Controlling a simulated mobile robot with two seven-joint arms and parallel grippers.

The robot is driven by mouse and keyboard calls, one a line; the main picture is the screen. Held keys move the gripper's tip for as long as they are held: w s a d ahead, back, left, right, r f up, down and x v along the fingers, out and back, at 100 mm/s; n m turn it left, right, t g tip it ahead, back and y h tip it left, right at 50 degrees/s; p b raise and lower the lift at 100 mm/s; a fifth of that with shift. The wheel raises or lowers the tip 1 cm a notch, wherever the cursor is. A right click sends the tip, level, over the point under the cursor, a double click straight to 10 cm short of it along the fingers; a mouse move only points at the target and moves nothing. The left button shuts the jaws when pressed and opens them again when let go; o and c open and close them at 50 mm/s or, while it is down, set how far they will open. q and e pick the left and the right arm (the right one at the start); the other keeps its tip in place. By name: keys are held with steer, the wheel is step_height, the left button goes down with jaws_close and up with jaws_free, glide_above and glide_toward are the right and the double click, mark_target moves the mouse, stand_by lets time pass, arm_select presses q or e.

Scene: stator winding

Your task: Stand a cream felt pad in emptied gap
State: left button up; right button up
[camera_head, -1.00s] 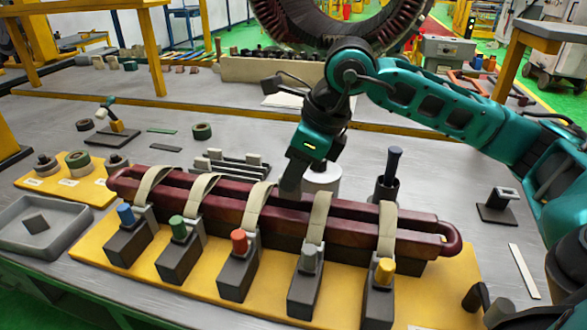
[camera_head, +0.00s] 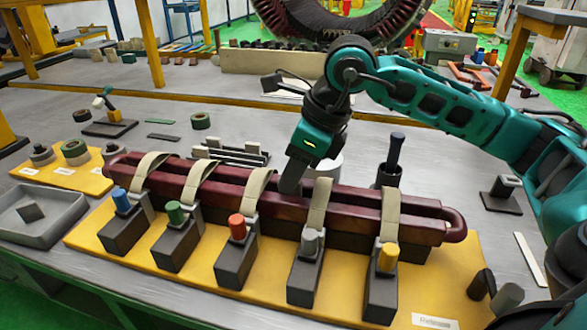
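The dark red coil (camera_head: 350,209) lies lengthwise on a yellow board, with a long gap between its two bars. Cream straps (camera_head: 318,204) cross it at several clamps. My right gripper (camera_head: 291,184) points down at the coil between the red-knobbed clamp (camera_head: 237,250) and the grey-knobbed clamp (camera_head: 305,265). Its fingertips reach the coil's top or gap; whether they are open or hold a pad is hidden. My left gripper is out of view.
A white cylinder (camera_head: 329,166) stands behind my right gripper, and a dark-handled tool (camera_head: 394,158) stands upright in a holder right of it. A grey tray (camera_head: 68,224) is at the left. A "Release" label (camera_head: 434,321) lies on the yellow board (camera_head: 190,281).

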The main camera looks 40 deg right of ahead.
steer(key=shift+o, duration=1.1)
steer(key=shift+r, duration=0.15)
steer(key=p+v, duration=0.1)
steer(key=v, duration=1.1)
steer(key=shift+d+r, duration=0.15)
steer(key=shift+r, duration=0.15)
steer(key=shift+s, duration=0.15)
